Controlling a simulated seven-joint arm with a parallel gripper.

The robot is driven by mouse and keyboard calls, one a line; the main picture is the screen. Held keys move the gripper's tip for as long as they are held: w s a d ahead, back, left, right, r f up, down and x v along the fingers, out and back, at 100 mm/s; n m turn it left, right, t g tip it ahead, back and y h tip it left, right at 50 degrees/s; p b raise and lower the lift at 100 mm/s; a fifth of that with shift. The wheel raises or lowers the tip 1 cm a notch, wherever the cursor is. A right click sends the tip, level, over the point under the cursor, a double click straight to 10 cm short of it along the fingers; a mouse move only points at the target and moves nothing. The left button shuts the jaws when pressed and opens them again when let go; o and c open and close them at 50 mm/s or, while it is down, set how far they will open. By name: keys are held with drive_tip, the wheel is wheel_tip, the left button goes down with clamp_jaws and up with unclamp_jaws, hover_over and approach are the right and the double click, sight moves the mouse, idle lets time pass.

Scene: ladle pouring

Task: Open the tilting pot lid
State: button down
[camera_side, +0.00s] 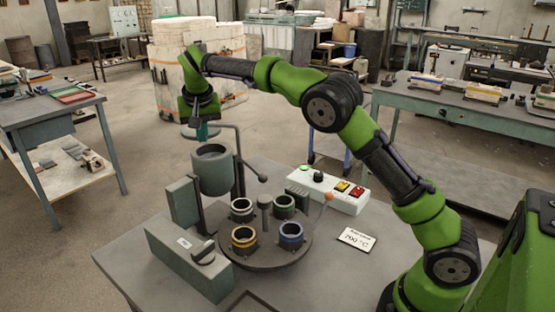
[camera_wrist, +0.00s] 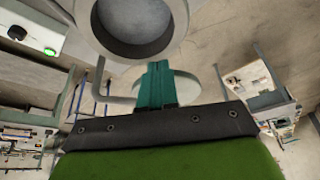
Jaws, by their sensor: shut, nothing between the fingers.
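The grey tilting pot (camera_side: 213,175) hangs beside its post over the table, and its round mouth is uncovered in both views. The wrist view shows inside the pot (camera_wrist: 140,25) at the top. The lid (camera_side: 188,134) is a pale disc on a bent rod, off to the far side of the mouth. In the wrist view the lid (camera_wrist: 187,86) is partly hidden behind my fingers. My gripper (camera_side: 202,134) points down with teal fingers shut and empty, just beside the lid. The fingers (camera_wrist: 158,68) also show in the wrist view. I cannot tell whether they touch the lid.
A round turntable (camera_side: 265,258) with several ringed cups stands below the pot. A white control box (camera_side: 328,189) with buttons is behind it, and a sign card (camera_side: 357,239) lies at right. A long grey block (camera_side: 188,262) is at the front left. The front right tabletop is mostly clear.

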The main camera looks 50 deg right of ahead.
drive_tip(key=shift+w+d, duration=0.15)
drive_tip(key=shift+w, duration=0.1)
idle(0.4)
drive_tip(key=shift+n+y, duration=0.4)
drive_tip(key=shift+n, duration=0.5)
drive_tip(key=s+a+r, duration=0.1)
drive_tip(key=s+r, duration=0.1)
drive_tip(key=s+a+r, duration=0.2)
drive_tip(key=s, duration=0.1)
drive_tip(key=s+a+r, duration=0.1)
drive_tip(key=s+r, duration=0.1)
drive_tip(key=shift+s+a, duration=0.25)
drive_tip(key=shift+a, duration=0.05)
drive_tip(key=s+f+t+y, duration=0.1)
drive_tip(key=s+f+t, duration=0.1)
drive_tip(key=s, duration=1.2)
drive_tip(key=s+d+f+n+t+y, duration=0.1)
drive_tip(key=s+f+y, duration=0.1)
drive_tip(key=s, duration=1.2)
drive_tip(key=shift+s+f+t+y, duration=0.3)
drive_tip(key=shift+s+f+t, duration=0.1)
drive_tip(key=shift+f, duration=0.2)
